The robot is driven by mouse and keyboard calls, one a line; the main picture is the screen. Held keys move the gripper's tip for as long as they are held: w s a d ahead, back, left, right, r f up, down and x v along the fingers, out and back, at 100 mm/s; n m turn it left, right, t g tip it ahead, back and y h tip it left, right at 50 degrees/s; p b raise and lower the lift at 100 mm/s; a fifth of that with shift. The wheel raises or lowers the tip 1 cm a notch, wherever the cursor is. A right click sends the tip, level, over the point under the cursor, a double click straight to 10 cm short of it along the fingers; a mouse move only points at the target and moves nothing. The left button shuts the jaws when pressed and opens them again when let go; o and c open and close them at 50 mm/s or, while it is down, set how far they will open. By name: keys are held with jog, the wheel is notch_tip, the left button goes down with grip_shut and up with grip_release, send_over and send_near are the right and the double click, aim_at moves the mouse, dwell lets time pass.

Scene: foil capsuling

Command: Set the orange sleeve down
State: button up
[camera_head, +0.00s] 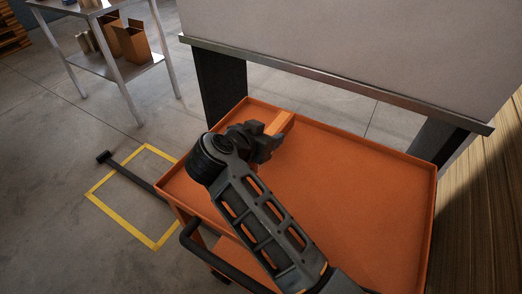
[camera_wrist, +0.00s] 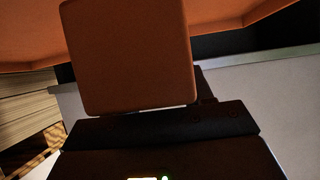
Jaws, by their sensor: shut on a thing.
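The orange sleeve (camera_head: 281,122) is in my gripper (camera_head: 267,139), over the back left part of the orange cart's top tray (camera_head: 350,190). My gripper is shut on it, and the sleeve sticks out beyond the fingers toward the back. In the wrist view the sleeve (camera_wrist: 130,55) is a large orange shape with rounded corners, just past the dark gripper body (camera_wrist: 160,125). The fingers are mostly hidden there. I cannot tell whether the sleeve touches the tray.
The tray has a raised rim and looks bare around the gripper and to the right. A pale panel with a metal edge (camera_head: 340,82) stands behind it. A metal shelf (camera_head: 115,65) with cardboard boxes is at the far left. Yellow tape (camera_head: 115,218) marks the floor.

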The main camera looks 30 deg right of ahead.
jog(key=shift+w+a+f, duration=0.6)
jog(key=shift+a+f, duration=0.05)
jog(key=shift+a, duration=0.05)
jog(key=shift+f+b, duration=0.3)
jog(key=shift+f, duration=1.6)
jog(key=o, duration=1.1)
jog(key=shift+c, duration=0.2)
jog(key=v, duration=1.2)
jog(key=shift+p, duration=0.35)
jog(key=shift+s, duration=0.1)
